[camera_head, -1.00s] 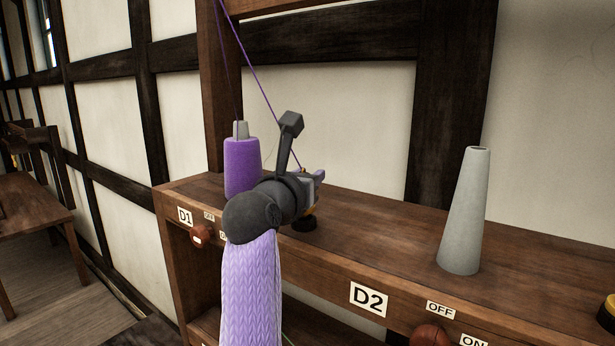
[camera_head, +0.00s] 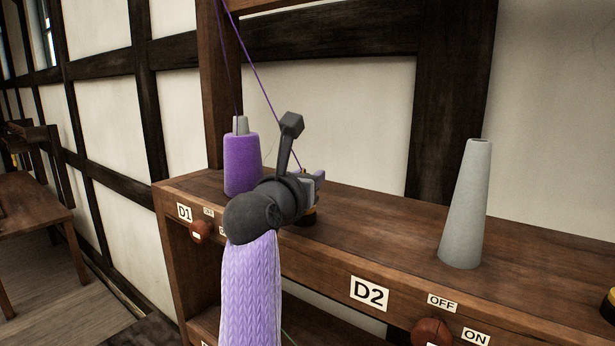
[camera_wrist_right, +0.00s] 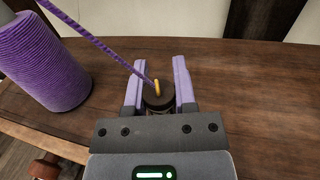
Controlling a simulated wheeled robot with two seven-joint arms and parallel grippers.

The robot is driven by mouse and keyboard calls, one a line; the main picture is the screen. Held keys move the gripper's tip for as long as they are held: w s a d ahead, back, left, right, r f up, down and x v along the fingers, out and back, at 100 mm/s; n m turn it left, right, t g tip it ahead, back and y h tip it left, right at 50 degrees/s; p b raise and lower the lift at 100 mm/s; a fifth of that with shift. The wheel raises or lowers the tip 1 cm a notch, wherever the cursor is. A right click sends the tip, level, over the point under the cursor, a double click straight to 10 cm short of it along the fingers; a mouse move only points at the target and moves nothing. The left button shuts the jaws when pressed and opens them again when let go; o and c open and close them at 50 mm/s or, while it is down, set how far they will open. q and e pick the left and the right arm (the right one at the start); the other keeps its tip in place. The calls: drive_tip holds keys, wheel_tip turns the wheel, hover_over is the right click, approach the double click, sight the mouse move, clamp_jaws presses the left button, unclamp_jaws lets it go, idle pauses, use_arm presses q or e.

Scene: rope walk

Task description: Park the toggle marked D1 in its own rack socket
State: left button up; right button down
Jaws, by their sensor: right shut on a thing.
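My right gripper (camera_head: 314,182) is low over the shelf top, just right of the purple yarn cone. In the right wrist view its two lilac fingers (camera_wrist_right: 160,72) are shut around a small dark round piece with a yellow loop, which I take as the toggle (camera_wrist_right: 157,93). A purple cord runs from it up to the left. In the head view a black-and-yellow round piece (camera_head: 307,217) shows right under the fingers, touching the shelf top. The fingers hide its upper part, and I cannot tell toggle from socket there. No D1 mark is readable on it. My left gripper is out of view.
The purple yarn cone (camera_head: 241,165) stands close left of the gripper. A bare grey cone (camera_head: 465,210) stands to the right, with clear shelf (camera_head: 375,225) between. The shelf front carries D1 (camera_head: 185,213) and D2 (camera_head: 369,296) labels and red-brown knobs. Another black-and-yellow piece (camera_head: 608,306) is at the right edge.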

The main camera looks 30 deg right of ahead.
drive_tip(key=shift+f, duration=0.1)
drive_tip(key=c, duration=0.7)
unclamp_jaws()
drive_tip(key=b+v, duration=0.3)
drive_tip(key=v, duration=0.8)
